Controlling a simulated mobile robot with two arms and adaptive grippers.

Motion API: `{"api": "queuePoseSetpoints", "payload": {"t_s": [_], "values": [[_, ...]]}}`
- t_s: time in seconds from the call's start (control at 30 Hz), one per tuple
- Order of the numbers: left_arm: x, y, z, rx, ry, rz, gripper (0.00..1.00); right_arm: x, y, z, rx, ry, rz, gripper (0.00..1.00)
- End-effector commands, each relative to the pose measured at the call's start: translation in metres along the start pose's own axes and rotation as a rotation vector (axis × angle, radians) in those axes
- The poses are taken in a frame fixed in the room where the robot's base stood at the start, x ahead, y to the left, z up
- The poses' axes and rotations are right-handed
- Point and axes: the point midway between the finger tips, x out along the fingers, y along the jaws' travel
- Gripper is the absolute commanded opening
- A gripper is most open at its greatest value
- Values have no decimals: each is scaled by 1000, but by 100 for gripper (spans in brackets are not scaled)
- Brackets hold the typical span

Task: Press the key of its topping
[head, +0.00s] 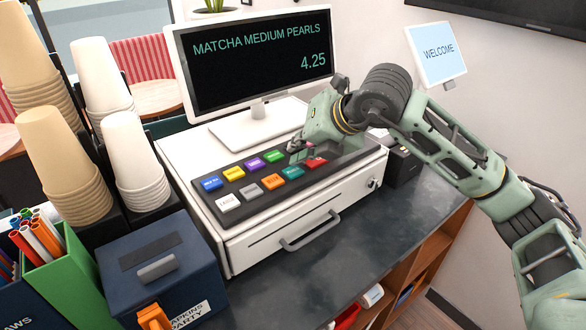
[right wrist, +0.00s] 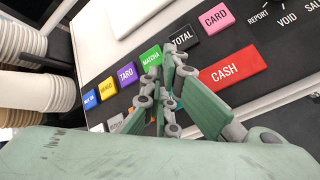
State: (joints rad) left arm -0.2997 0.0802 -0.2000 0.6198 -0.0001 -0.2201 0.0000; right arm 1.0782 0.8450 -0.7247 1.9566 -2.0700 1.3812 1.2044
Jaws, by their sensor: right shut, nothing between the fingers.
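The screen (head: 253,50) reads "MATCHA MEDIUM PEARLS" and 4.25. The black key panel (head: 213,211) holds coloured keys: blue (head: 211,183), yellow (head: 233,173), purple TARO (right wrist: 127,75), green MATCHA (right wrist: 151,58), white (head: 228,202), grey (head: 250,191), orange (head: 272,182), teal (head: 293,172) and red CASH (right wrist: 232,69). My right gripper (head: 298,152) is shut and empty, pointing down over the panel between the green, teal and red keys. In the right wrist view its fingers (right wrist: 167,75) hide much of the front row. I cannot tell whether it touches a key. My left gripper is out of view.
The panel lies on a white register with a closed drawer and handle (head: 310,230). Stacked cups (head: 138,165), a navy napkin box (head: 160,265) and a green straw holder (head: 75,280) stand at left. A welcome sign (head: 437,53) is at back right. The dark counter front (head: 350,250) is clear.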

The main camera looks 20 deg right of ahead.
Motion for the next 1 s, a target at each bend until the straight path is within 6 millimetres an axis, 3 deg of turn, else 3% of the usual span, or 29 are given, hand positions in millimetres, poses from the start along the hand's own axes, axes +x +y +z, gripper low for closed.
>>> {"api": "queuePoseSetpoints", "payload": {"t_s": [0.27, 0.73, 1.0], "values": [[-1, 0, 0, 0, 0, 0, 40, -1, 1, 1, 0, 0, 0, 0], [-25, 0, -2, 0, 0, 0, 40, -32, 24, 23, 0, -1, 1, 0], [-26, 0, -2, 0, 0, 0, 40, -35, 25, 25, 0, 0, 0, 0]]}}
